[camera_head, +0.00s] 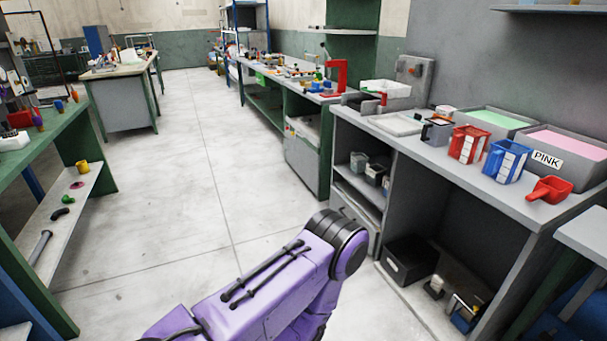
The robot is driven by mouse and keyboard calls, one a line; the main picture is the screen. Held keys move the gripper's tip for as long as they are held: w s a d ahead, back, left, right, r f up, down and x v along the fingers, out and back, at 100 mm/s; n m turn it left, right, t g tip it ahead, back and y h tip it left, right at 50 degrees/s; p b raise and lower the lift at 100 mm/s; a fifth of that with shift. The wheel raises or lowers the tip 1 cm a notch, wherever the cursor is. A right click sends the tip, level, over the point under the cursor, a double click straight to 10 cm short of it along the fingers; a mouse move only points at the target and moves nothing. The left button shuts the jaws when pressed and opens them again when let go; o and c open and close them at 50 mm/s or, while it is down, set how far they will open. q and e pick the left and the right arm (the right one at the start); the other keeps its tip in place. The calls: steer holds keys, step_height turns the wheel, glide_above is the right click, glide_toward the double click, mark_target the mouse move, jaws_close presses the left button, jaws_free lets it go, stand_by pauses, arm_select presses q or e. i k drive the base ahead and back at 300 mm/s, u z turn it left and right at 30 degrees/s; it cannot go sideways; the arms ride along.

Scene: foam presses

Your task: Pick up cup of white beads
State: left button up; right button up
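I cannot make out white beads in any cup. A red cup (468,145) with a white marked panel stands on the grey counter at the right. A blue cup (506,161) of the same shape stands just to its right. What is inside these cups cannot be told. A purple arm of mine crosses the lower middle, well short of the cups. Neither gripper shows in this view.
Behind the cups are a bin of green material (499,119) and a bin of pink material (567,143) labelled PINK. A red scoop (550,189) lies near the counter (440,158) edge. A black box (409,260) sits below. The floor at left is clear.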

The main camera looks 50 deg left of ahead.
mark_target(359, 161)
steer(key=u, duration=0.65)
steer(key=k, duration=0.9)
steer(key=u, duration=1.55)
steer(key=i, duration=1.95)
steer(key=z, duration=1)
steer(key=i, duration=0.85)
steer(key=z, duration=0.85)
